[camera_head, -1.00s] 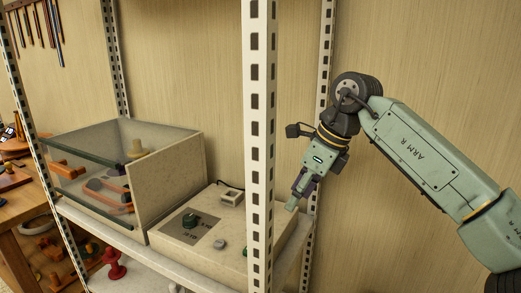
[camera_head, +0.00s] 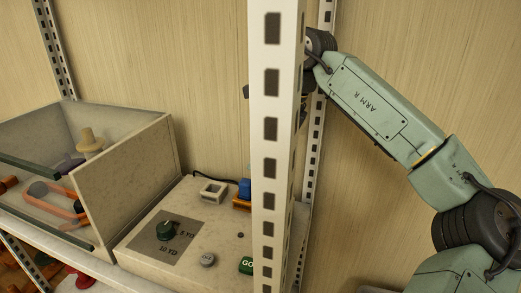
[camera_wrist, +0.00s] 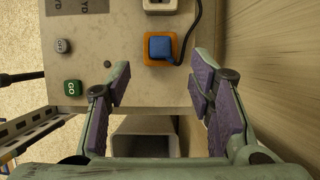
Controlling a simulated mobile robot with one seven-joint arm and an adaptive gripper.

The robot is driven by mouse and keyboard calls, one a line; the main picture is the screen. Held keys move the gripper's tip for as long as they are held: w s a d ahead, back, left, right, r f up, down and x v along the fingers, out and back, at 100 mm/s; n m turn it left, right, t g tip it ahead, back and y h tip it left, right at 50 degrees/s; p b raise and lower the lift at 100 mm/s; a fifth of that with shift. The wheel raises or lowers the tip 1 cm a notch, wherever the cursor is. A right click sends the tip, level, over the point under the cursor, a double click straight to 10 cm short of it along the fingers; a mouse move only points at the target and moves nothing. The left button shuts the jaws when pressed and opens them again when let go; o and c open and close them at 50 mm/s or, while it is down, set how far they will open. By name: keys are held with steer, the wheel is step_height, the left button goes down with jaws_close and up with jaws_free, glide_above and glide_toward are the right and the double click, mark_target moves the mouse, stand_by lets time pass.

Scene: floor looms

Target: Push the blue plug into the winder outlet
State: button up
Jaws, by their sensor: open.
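The blue plug (camera_head: 245,188) sits on or in an orange square outlet block (camera_head: 242,205) on top of the pale winder box, beside the upright post. The wrist view shows the blue plug (camera_wrist: 161,47) inside the orange rim (camera_wrist: 149,59), with a black cord at its right side. I cannot tell how deep it is seated. My gripper (camera_wrist: 162,72) is open and empty. Its purple-padded fingers are spread to either side, short of the plug and apart from it. In the head view the post hides my gripper.
A hollow pale block (camera_head: 213,187) stands left of the plug. The perforated post (camera_head: 276,130) stands in front. An open-topped bin (camera_head: 120,185) is at left.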

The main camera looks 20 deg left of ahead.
mark_target(246, 181)
steer(key=b+x, duration=0.6)
steer(key=x, duration=0.4)
steer(key=shift+b, duration=0.3)
steer(key=shift+r, duration=0.1)
steer(key=shift+c, duration=0.3)
steer(key=shift+d, duration=0.1)
jaws_close()
steer(key=shift+r+p, duration=2.2)
steer(key=shift+r, duration=0.4)
steer(key=shift+r, duration=0.1)
